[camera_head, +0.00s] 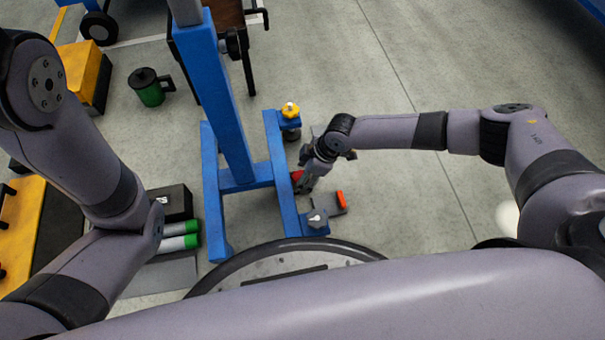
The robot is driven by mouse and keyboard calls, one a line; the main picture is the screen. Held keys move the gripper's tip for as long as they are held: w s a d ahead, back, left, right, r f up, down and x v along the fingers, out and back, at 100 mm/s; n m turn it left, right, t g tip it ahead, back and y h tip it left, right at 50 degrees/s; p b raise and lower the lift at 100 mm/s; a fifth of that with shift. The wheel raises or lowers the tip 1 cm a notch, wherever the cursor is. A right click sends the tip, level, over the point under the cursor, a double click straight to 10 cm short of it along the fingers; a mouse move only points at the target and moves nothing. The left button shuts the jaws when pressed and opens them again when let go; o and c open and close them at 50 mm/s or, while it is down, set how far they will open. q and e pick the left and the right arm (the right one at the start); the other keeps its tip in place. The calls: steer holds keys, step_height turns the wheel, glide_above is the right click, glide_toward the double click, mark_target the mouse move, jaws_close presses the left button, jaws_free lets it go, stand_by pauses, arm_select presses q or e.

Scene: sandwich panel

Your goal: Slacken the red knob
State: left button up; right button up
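A blue frame (282,180) with an upright post stands in the middle of the head view. A red part (297,176), which looks like the red knob, shows at the frame's right bar, mostly hidden by my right gripper (306,184). The gripper points down right beside it and seems to touch it. I cannot tell whether its fingers are closed around the red part. My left arm is folded at the left of the picture, and its gripper is out of sight.
On the frame are a yellow knob (290,110) at the back and a pale grey knob (317,215) at the front. An orange-red piece (341,199) lies on a grey plate to the right. A green canister (150,90) stands at the left. The floor at right is clear.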

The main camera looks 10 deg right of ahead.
steer(key=shift+c, duration=0.3)
steer(key=c, duration=1.1)
steer(key=shift+n, duration=0.3)
steer(key=shift+n+g, duration=0.4)
steer(key=shift+n, duration=0.1)
steer(key=shift+w+f+n+g+b, duration=0.15)
steer(key=shift+n+g+b, duration=0.45)
steer(key=shift+n, duration=0.6)
steer(key=shift+w+n+g+b, duration=0.1)
steer(key=shift+n+g+b, duration=0.4)
steer(key=shift+n, duration=0.8)
steer(key=shift+n+g+b, duration=0.3)
steer(key=shift+n+b, duration=0.3)
steer(key=shift+n, duration=0.7)
